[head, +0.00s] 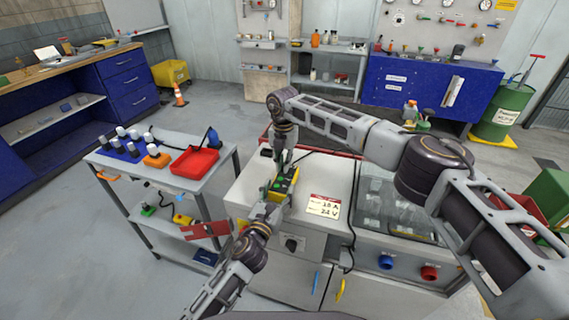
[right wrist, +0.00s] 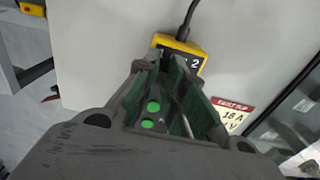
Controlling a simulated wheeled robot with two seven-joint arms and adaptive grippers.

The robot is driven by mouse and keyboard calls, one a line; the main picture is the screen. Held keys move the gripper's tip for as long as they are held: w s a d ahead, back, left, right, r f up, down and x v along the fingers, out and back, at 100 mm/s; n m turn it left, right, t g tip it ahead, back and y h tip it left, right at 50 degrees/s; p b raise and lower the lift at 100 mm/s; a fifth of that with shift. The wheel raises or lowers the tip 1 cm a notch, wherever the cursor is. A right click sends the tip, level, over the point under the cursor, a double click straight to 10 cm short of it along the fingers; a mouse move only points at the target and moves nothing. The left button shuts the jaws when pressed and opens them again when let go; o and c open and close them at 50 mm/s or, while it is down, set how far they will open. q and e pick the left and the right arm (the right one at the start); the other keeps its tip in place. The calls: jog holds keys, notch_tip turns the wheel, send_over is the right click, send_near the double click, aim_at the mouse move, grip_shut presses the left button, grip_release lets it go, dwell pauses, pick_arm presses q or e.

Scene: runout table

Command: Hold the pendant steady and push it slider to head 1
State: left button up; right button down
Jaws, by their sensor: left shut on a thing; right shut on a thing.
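The yellow and black pendant (head: 292,181) with green buttons is above the pale cabinet top in the head view. My left gripper (head: 272,205) is shut on its lower end. My right gripper (head: 281,168) comes from above and is shut at its upper end. In the right wrist view, the pendant's yellow end (right wrist: 163,41) with a digit 2 shows beyond my right gripper's fingers (right wrist: 168,65), and two green round spots show between them. The slider is hidden behind the fingers, so I cannot tell its position.
A black cable (right wrist: 188,17) leaves the pendant's far end. A sign reading 18 A, 24 V (head: 323,206) lies on the cabinet (head: 330,182). A cart with a red tray (head: 195,162) stands to the left. A glass-topped bay (head: 385,205) is at the right.

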pick_arm(q)
jog(key=shift+d, duration=0.1)
pick_arm(e)
jog(key=c, duration=1.5)
grip_release()
jog(key=shift+a, duration=0.1)
jog(key=shift+r, duration=6)
pick_arm(q)
jog(key=o, duration=1.6)
jog(key=shift+c, duration=0.2)
jog(key=shift+s, duration=0.15)
jog(key=v, duration=1.2)
